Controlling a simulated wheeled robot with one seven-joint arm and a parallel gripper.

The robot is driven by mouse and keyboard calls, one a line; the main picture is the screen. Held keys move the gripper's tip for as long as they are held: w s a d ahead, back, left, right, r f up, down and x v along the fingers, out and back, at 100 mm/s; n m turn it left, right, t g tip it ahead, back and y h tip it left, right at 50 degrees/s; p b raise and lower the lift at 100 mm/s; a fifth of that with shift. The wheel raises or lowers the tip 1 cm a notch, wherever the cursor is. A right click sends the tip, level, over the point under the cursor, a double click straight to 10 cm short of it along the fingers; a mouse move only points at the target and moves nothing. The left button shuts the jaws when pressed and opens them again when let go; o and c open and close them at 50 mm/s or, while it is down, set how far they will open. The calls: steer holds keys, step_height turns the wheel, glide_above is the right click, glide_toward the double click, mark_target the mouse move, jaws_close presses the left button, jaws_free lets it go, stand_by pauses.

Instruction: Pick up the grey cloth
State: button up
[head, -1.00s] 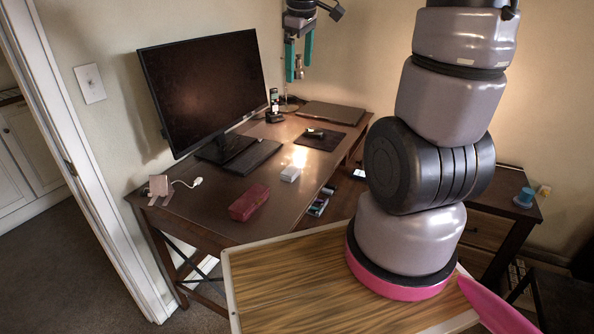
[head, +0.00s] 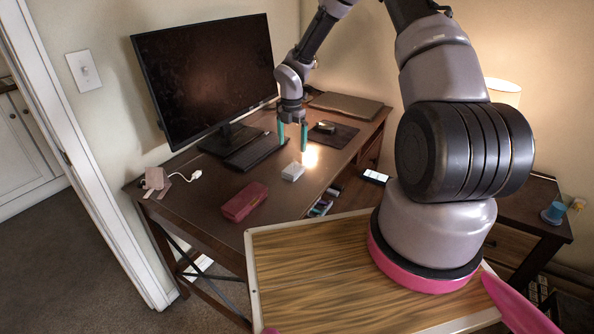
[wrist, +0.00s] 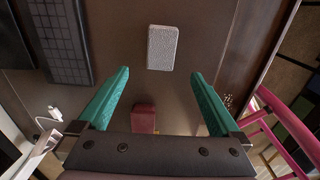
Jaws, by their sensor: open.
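The grey cloth (head: 292,172) is a small, light grey folded rectangle lying flat on the brown desk, near its front edge. In the wrist view the cloth (wrist: 162,47) has a fine woven texture and lies just past the fingertips, between their lines. My gripper (head: 293,147) points down above the desk, with its teal fingers apart and nothing between them. In the wrist view my gripper (wrist: 160,73) is also open, and the cloth is apart from both fingers.
A dark red case (head: 245,201) lies left of the cloth. A black keyboard (head: 255,151) and a large monitor (head: 205,80) stand behind. A mouse (head: 325,127) on a dark mat and a closed laptop (head: 346,106) are farther back. A white plug (head: 195,175) lies at the left.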

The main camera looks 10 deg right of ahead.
mark_target(294, 168)
steer(key=f, duration=1)
steer(key=shift+w+d+f, duration=0.1)
steer(key=shift+d+f, duration=0.15)
steer(key=shift+f, duration=0.1)
steer(key=c, duration=1.4)
steer(key=shift+o, duration=0.2)
step_height(294, 168, up, 10)
